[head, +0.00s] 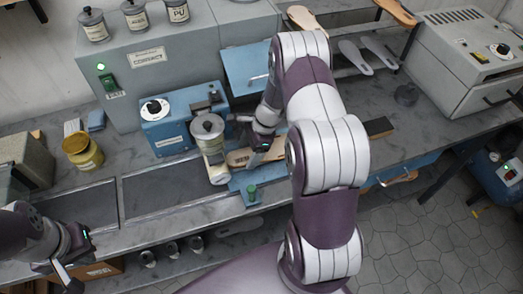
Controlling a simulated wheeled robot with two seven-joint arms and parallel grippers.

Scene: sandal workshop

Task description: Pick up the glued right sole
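A tan sole (240,158) lies on the blue glue station on the bench, just right of a silver pot. My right arm covers its right part, and I cannot tell from here whether it is the glued right sole. My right gripper (257,146) is at the sole, close above or touching it. Its fingertips are too small and hidden to show whether they grip. My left gripper (64,276) hangs at the lower left, in front of the bench and away from the sole. Its finger opening is unclear.
A silver pot (209,133) and a blue machine (176,118) stand left of the sole. A yellow pot (82,152) is further left. Pale soles (355,57) lie on a rack behind. A grey machine (466,60) stands at the right. Dark plates on the left bench are bare.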

